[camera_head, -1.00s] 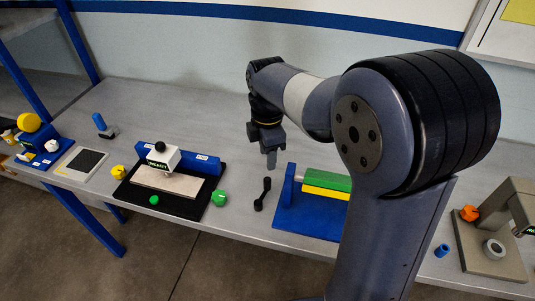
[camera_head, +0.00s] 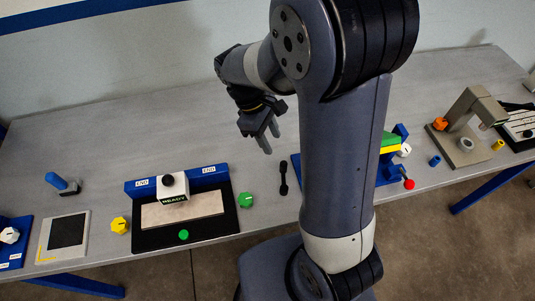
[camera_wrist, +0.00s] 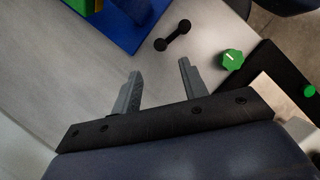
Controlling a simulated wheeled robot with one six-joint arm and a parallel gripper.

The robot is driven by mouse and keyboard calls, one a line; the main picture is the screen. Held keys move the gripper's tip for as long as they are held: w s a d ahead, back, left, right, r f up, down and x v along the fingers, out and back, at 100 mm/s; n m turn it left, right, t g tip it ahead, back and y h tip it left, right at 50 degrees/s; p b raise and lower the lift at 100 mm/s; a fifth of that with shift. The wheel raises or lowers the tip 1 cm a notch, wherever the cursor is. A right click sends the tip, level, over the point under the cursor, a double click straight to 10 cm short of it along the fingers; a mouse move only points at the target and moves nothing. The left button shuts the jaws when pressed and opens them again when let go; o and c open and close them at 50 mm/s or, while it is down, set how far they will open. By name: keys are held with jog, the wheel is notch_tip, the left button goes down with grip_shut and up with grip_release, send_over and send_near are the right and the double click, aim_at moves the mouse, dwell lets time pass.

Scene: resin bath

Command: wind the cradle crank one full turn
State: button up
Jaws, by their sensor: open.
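The cradle's blue base (camera_head: 297,178) stands on the bench, largely hidden behind my arm. Its green and yellow block (camera_head: 389,142) shows to the right of the arm. A crank with a red knob (camera_head: 408,184) sticks out at the cradle's right front, below a white hub (camera_head: 404,150). My gripper (camera_head: 272,142) is open and empty above the bench, left of the cradle and well away from the crank. In the wrist view my gripper (camera_wrist: 158,68) has its fingers apart over bare bench. The blue base (camera_wrist: 135,28) is at that view's top; the crank is not seen there.
A black dumbbell-shaped piece (camera_head: 284,177) and a green knob (camera_head: 246,199) lie left of the cradle. A black plate with a white READY block (camera_head: 174,191) is farther left. A grey stand (camera_head: 462,140) and a blue cylinder (camera_head: 435,160) are right. The bench behind is clear.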

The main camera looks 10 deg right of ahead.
aim_at(282, 163)
jog(key=p+x, duration=0.1)
jog(key=x, duration=1)
jog(key=shift+s+r, duration=0.1)
grip_shut()
jog(key=m, duration=0.1)
jog(key=d+m, duration=0.1)
jog(key=m, duration=0.1)
jog(key=shift+s+d+g+y+b, duration=0.15)
jog(key=shift+s+g+y+b, duration=0.05)
jog(key=shift+g+y+b, duration=0.2)
jog(key=shift+s+d+m+g+y, duration=0.1)
jog(key=shift+d+m+g+y, duration=0.1)
jog(key=shift+m, duration=0.35)
jog(key=shift+s+d+m+g+y, duration=0.1)
jog(key=shift+s+d+m, duration=0.1)
jog(key=shift+m, duration=0.35)
